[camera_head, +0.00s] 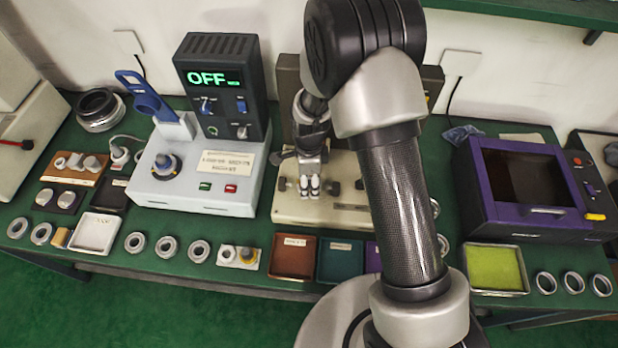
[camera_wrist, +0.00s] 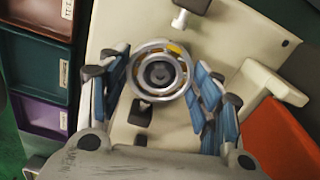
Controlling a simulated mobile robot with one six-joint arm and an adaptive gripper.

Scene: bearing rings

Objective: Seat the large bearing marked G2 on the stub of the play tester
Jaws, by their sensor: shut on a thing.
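In the wrist view a large steel bearing (camera_wrist: 140,84) with a brass-coloured patch sits between the blue-padded fingers of my gripper (camera_wrist: 160,85), which is shut on it. No G2 marking is readable. A dark round stub (camera_wrist: 159,73) shows through the bore, roughly centred; I cannot tell whether the bearing is around it or still above it. The beige play tester (camera_wrist: 120,40) lies below. In the head view my gripper (camera_head: 311,170) points down over the tester (camera_head: 290,208), partly hidden by my arm; the bearing cannot be made out there.
Brown (camera_head: 293,257) and teal (camera_head: 340,260) trays stand in front of the tester. A white device reading OFF (camera_head: 195,185) stands left, a purple-framed machine (camera_head: 530,190) right. Several rings line the front edge. In the wrist view an orange-red surface (camera_wrist: 270,140) is close at the right.

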